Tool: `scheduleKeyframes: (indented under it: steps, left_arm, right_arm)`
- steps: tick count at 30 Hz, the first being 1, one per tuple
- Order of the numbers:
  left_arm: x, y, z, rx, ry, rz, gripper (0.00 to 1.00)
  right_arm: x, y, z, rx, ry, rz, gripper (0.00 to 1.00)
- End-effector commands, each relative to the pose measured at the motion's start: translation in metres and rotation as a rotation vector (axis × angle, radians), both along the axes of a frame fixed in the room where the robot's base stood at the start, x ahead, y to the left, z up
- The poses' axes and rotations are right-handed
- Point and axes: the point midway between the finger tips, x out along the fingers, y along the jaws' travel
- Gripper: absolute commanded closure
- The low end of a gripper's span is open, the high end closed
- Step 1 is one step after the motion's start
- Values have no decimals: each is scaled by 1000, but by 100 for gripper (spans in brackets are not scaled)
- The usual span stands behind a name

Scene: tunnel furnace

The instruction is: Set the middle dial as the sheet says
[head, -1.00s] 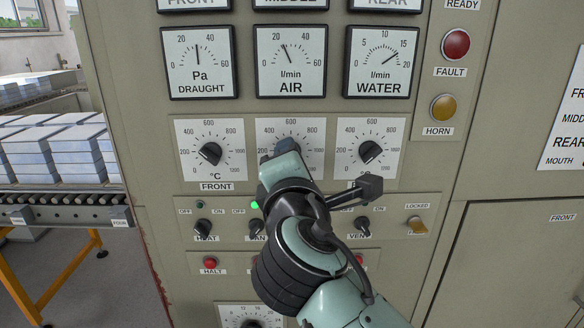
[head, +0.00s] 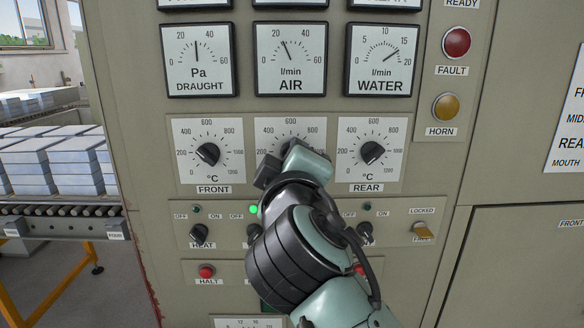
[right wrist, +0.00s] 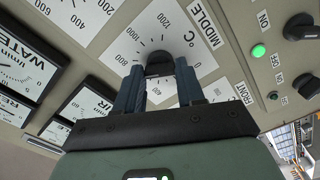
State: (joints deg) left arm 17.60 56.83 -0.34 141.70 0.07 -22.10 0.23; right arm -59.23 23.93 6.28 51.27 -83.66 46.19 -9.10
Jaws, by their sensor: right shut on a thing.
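The middle dial (head: 264,129) is a white scale plate between the front and rear dials, mostly covered by my right gripper in the head view. The right wrist view shows its MIDDLE label and its black knob (right wrist: 159,64). My right gripper (right wrist: 158,84) is shut on this knob, with a blue finger on each side. Where the knob points on the scale I cannot tell. The sheet (head: 570,125) is cut off at the right edge of the head view; parts of its row names show, but no values. My left gripper is not in view.
The front dial (head: 208,154) and rear dial (head: 372,153) flank the middle one closely. Gauges (head: 290,58) sit above; switches, a lit green lamp (head: 253,210) and a red halt button (head: 206,271) sit below. A roller conveyor (head: 60,222) with stacked blocks stands at left.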

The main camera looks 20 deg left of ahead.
Motion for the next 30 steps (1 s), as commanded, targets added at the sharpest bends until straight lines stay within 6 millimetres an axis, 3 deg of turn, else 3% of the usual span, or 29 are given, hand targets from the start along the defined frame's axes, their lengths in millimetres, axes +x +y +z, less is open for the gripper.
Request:
scheduleKeyframes:
  steps: [30]
  left_arm:
    - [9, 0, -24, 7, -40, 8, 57]
  right_arm:
    - [0, 1, -2, 928, 267, -1, 92]
